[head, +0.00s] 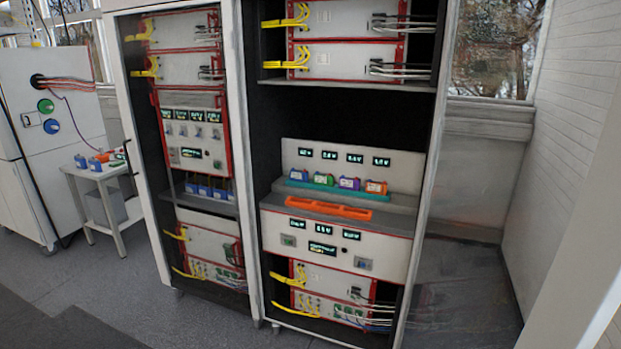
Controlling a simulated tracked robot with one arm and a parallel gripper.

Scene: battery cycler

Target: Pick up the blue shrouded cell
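A row of small cells with coloured shrouds sits on a shelf in the right-hand rack. The blue shrouded cell (299,174) is at the left end of this row. To its right are a green one (324,179), a purple one (349,184) and an orange one (376,187). They stand upright in a teal holder (285,183), below a panel with several small displays. The blue cell is small at this distance, and its lower part is hidden by the holder. My gripper is not in view.
An orange tray (316,208) lies on the ledge in front of the row. Other blue cells stand in the left rack (206,192) and on a white side table (88,172) at the left. Open grey floor (215,325) lies before the racks.

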